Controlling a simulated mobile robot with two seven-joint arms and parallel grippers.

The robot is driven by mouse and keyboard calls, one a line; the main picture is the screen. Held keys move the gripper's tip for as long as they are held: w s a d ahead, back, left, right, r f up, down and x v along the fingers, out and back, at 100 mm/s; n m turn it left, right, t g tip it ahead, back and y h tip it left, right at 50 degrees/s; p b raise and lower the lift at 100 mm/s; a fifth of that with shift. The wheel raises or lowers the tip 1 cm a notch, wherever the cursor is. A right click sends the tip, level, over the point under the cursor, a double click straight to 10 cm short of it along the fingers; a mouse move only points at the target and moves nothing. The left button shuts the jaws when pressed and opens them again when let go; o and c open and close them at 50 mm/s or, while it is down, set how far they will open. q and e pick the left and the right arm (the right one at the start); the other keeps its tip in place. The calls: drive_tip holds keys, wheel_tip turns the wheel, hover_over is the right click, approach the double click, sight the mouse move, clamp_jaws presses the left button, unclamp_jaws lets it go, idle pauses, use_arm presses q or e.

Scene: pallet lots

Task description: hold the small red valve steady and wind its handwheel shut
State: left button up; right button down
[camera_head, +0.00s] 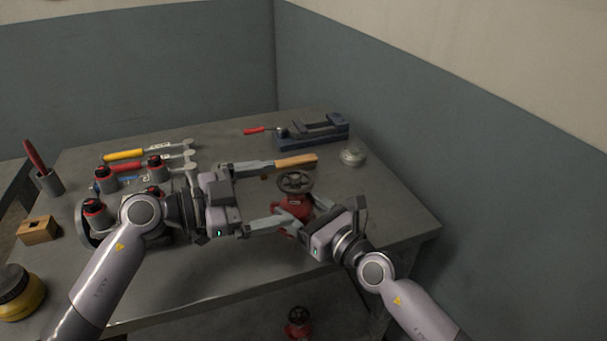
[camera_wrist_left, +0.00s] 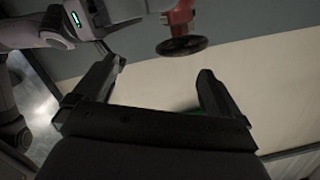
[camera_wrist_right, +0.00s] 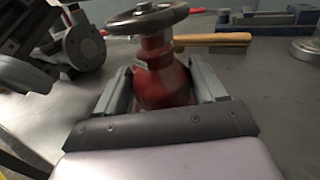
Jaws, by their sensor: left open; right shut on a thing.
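The small red valve (camera_head: 291,206) stands upright on the workbench, its dark round handwheel (camera_head: 295,182) on top. My right gripper (camera_head: 303,210) is shut on the valve's red body; in the right wrist view the fingers flank the body (camera_wrist_right: 160,82) below the handwheel (camera_wrist_right: 147,17). My left gripper (camera_head: 268,195) is open and empty, left of the valve, its fingers pointing toward it. In the left wrist view the handwheel (camera_wrist_left: 182,45) appears upside down beyond the open fingers (camera_wrist_left: 162,70), apart from them.
Behind the valve lies a wooden-handled tool (camera_head: 297,160). A blue vise (camera_head: 315,131) and a round grey part (camera_head: 352,156) are farther back. Another red valve (camera_head: 298,322) is below the bench.

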sight(305, 177)
use_arm(q)
drive_tip(key=w+d+n+t, duration=0.1)
drive_tip(key=w+d+n, duration=0.1)
drive_tip(key=w+d+n+t, duration=0.1)
drive_tip(key=w+d+n, duration=0.1)
drive_tip(key=w+d+f+n+t, duration=0.1)
drive_tip(key=w+d+n, duration=0.1)
drive_tip(key=shift+w+d+n+t, duration=0.1)
drive_tip(key=shift+d+n+t, duration=0.05)
drive_tip(key=shift+n+t, duration=0.2)
idle(0.5)
drive_tip(key=c, duration=1)
drive_tip(key=shift+g, duration=0.45)
drive_tip(key=shift+s+f+m+g+h, duration=0.15)
drive_tip(key=shift+m+g+h, duration=0.3)
drive_tip(key=shift+m+g, duration=0.45)
drive_tip(key=shift+s+r+m+g+h, duration=0.1)
drive_tip(key=shift+m+g+h, duration=0.45)
drive_tip(key=shift+g, duration=0.45)
